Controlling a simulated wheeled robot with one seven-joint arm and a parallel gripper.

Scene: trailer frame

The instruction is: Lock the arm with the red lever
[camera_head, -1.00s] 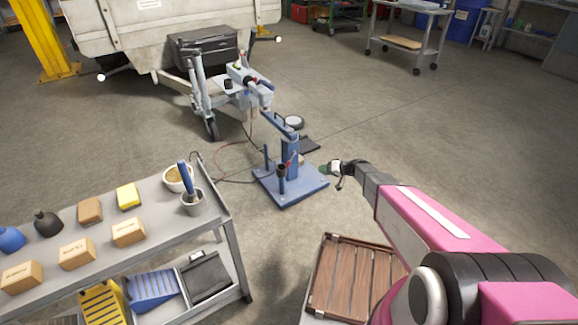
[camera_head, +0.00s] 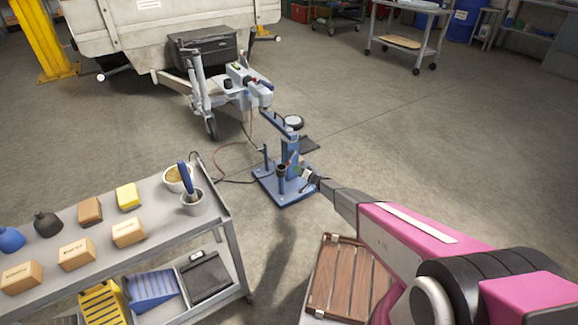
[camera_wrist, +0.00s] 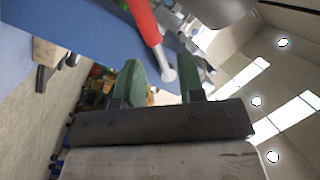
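The blue stand (camera_head: 291,150) stands on the floor on a blue base plate and carries a slanted blue arm (camera_head: 277,124) at its top. The red lever (camera_wrist: 144,20) has a pale grey tip and slants down from the top of the wrist view, beside a blue surface of the stand. My gripper (camera_wrist: 160,74) has two green fingers spread apart. The lever's tip shows between the fingers, with no clear contact on either side. In the head view my gripper (camera_head: 305,174) is close to the right side of the stand's post and partly hides its lower part.
A grey cart (camera_head: 150,217) with boxes, bottles and cups stands at the left. The trailer's coupling (camera_head: 247,84) is behind the stand. Open floor lies to the right.

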